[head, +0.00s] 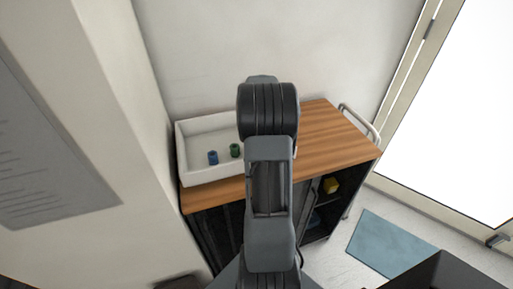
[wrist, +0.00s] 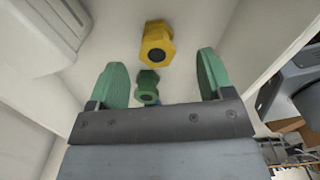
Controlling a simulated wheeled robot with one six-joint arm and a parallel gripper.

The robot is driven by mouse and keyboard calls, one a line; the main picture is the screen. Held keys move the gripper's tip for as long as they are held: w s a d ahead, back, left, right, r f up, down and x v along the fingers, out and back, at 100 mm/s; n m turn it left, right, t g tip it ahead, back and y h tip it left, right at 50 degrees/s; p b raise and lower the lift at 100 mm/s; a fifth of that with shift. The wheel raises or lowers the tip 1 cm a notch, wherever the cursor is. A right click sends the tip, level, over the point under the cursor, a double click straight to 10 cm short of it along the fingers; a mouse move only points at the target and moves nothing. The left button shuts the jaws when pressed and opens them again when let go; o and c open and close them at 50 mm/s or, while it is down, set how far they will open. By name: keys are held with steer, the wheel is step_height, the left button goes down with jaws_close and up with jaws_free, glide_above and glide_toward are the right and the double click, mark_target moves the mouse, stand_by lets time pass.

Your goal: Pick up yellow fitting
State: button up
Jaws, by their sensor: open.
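The yellow fitting (wrist: 157,44) is a hex-shaped piece with a dark round bore, lying in the white tray in the wrist view. My gripper (wrist: 163,75) is open and empty, with its two green fingers apart. The yellow fitting appears beyond the fingertips, roughly centred between them. A green fitting (wrist: 147,86) shows between the fingers, with a sliver of blue behind the gripper's edge. In the head view my arm hides the gripper and the yellow fitting.
The white tray (head: 197,177) stands on a wooden cart top (head: 335,140) against the wall; its walls rise around the fittings. In it are a blue fitting (head: 213,158) and a green one. A yellow block (head: 331,185) sits inside the cart below. The wooden top right of my arm is clear.

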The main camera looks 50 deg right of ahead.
steer(key=shift+w+f+p, duration=0.15)
steer(key=shift+f+p, duration=0.45)
steer(key=shift+f, duration=2.15)
steer(key=c, duration=1.1)
